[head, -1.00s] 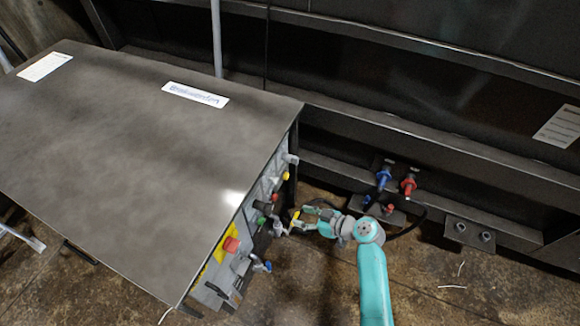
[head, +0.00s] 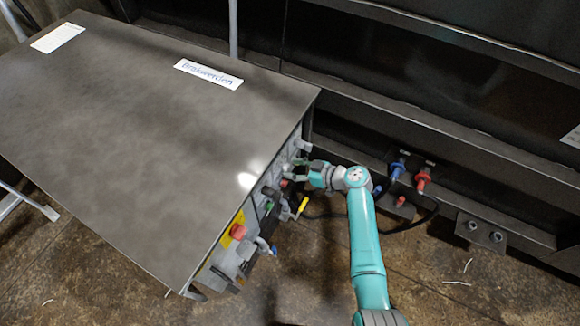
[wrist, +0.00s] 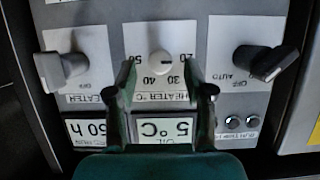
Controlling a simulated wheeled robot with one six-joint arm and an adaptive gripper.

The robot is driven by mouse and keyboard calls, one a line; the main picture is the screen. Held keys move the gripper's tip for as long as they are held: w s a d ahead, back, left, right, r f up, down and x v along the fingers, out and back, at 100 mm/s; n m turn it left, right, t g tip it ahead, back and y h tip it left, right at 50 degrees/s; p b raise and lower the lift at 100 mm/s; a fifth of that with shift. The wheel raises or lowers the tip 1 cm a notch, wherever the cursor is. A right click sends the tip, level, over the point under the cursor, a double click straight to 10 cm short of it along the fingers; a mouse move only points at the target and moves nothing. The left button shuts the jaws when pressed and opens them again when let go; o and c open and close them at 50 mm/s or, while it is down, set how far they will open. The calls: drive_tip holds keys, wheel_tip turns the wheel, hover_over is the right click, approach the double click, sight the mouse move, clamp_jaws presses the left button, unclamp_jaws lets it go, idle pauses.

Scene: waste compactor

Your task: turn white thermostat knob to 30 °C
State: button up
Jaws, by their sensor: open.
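The white thermostat knob (wrist: 161,63) is in the upper middle of the wrist view, on a white plate marked 20, 30, 40, 50 and "HEATER °C", upside down in this view. Its pointer is too small to read. My gripper (wrist: 161,82) is open, with one finger to each side of the knob in the picture. I cannot tell whether the fingers touch it. A display (wrist: 165,130) below shows 5 °C. In the head view my gripper (head: 304,172) is at the far end of the cabinet's control panel; the knob is not clear there.
Rotary switches stand left (wrist: 62,68) and right (wrist: 265,62) of the knob. The cabinet top (head: 150,130) overhangs the panel. A yellow handle (head: 302,207) and a red button (head: 238,231) are nearer along the panel. Blue (head: 397,170) and red (head: 423,180) connectors stand to the right.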

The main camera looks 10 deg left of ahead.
drive_tip(key=shift+x, duration=1.1)
clamp_jaws()
drive_tip(key=shift+r, duration=0.1)
drive_tip(key=m+g+y, duration=0.1)
drive_tip(key=m, duration=0.1)
drive_tip(key=m+g+y, duration=0.1)
drive_tip(key=m+g, duration=0.1)
drive_tip(key=m, duration=0.1)
drive_tip(key=m+g+y, duration=0.1)
drive_tip(key=m, duration=0.2)
drive_tip(key=shift+w+d+f, duration=0.15)
drive_tip(key=shift+w+f, duration=0.05)
drive_tip(key=shift+w, duration=0.1)
drive_tip(key=shift+g, duration=0.3)
